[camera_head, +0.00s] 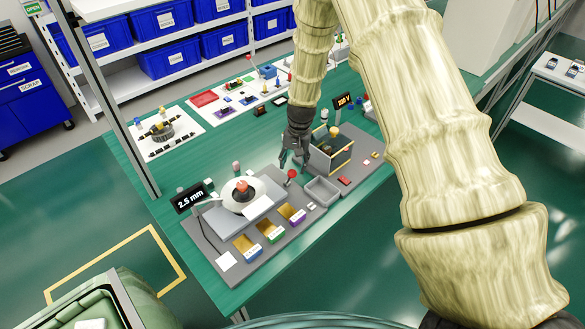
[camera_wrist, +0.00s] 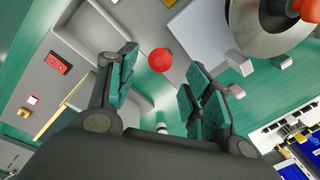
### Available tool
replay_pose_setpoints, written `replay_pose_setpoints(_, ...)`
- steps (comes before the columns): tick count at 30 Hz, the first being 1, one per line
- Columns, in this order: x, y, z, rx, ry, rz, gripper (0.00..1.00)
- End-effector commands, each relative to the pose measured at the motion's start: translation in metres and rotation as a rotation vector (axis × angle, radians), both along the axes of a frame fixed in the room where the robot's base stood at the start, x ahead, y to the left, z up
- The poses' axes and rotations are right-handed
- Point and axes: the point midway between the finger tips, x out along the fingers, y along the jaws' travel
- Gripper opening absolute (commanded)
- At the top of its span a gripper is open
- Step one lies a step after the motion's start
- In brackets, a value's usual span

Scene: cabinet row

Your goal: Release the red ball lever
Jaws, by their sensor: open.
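The red ball lever (camera_head: 291,173) stands on the grey workbench board, between the round white device and a grey tray. In the wrist view its red ball (camera_wrist: 161,60) shows just beyond and between my fingertips, apart from them as far as I can see. My gripper (camera_head: 293,160) is open and points down at the lever from behind it. In the wrist view the two teal-padded fingers (camera_wrist: 165,85) are spread apart with nothing between the pads. The lever's stem is mostly hidden under the ball in the wrist view.
The round device (camera_head: 239,194) with an orange-red knob and a 2.5 mm display (camera_head: 190,197) stand left. An empty grey tray (camera_head: 322,191) and an open box (camera_head: 330,152) are close on the right. Small coloured bins (camera_head: 270,233) line the front. Shelves with blue bins stand behind.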

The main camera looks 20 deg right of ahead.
Motion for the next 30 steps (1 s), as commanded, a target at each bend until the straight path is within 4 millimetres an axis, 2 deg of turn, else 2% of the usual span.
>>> replay_pose_setpoints(12,0.002,0.003,-0.037,0.001,0.002,-0.001,0.51)
replay_pose_setpoints(25,0.002,0.004,-0.043,0.001,0.001,-0.001,0.51)
replay_pose_setpoints(26,0.002,0.004,-0.043,0.001,0.001,-0.001,0.49)
replay_pose_setpoints(30,0.002,0.004,-0.043,0.001,0.001,-0.001,0.23)
